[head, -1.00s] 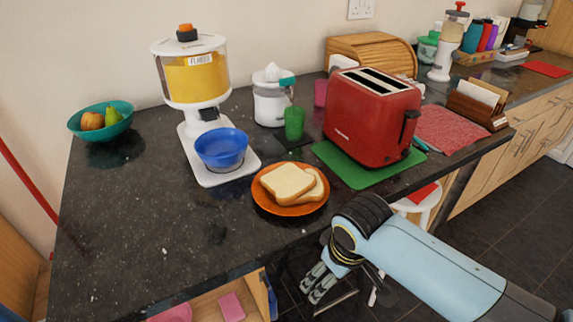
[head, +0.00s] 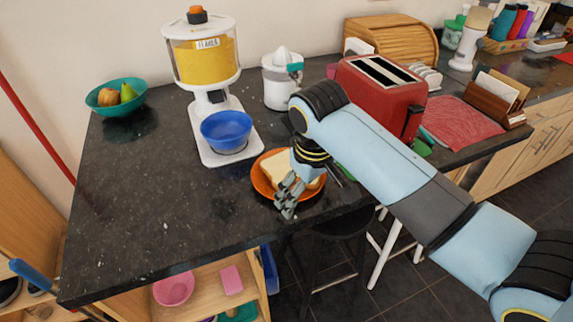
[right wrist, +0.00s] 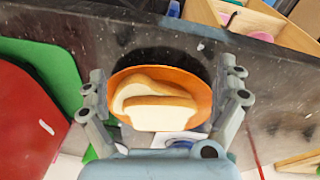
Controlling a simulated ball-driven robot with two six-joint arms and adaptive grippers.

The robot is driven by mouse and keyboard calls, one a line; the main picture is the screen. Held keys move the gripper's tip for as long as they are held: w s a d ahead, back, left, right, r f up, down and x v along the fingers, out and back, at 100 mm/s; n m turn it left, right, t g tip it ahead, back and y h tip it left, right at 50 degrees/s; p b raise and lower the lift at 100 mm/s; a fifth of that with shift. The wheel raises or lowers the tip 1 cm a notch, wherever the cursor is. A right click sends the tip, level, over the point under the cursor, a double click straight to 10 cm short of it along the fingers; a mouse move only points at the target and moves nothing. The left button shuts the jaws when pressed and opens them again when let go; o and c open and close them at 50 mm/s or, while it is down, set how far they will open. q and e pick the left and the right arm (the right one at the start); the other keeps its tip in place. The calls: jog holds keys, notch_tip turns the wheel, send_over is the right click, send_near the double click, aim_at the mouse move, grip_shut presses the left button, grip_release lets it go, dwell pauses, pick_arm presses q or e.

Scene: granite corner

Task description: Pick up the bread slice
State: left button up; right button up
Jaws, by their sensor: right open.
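Bread slices (head: 276,164) lie on an orange plate (head: 262,188) on the dark countertop, partly hidden by my right gripper. In the right wrist view two bread slices (right wrist: 160,118) overlap on the orange plate (right wrist: 202,90), between the spread fingers. My right gripper (head: 287,200) is open, above the front right part of the plate, fingers pointing down; it also shows in the right wrist view (right wrist: 165,95). Nothing is between its fingertips at their height that I can make out. My left gripper is not in view.
A red toaster (head: 372,98) stands behind my right arm. A blue bowl (head: 226,130) sits on the cereal dispenser (head: 203,75) left of the plate. A teal fruit bowl (head: 117,100) is farther left. The counter's front left is clear; its front edge is close to the plate.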

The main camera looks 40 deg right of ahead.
jog(key=g+p, duration=0.1)
jog(key=p, duration=0.1)
send_near(279, 159)
jog(key=f, duration=0.3)
jog(key=shift+w+d+f+m+g, duration=0.25)
jog(key=shift+w+f+m+g, duration=0.05)
jog(key=shift+m, duration=0.1)
notch_tip(279, 159, down, 5)
jog(key=shift+s+d+f+p, duration=0.1)
jog(key=shift+d+f+p, duration=0.1)
jog(key=shift+p, duration=0.15)
jog(key=c, duration=0.9)
jog(key=shift+r, duration=0.1)
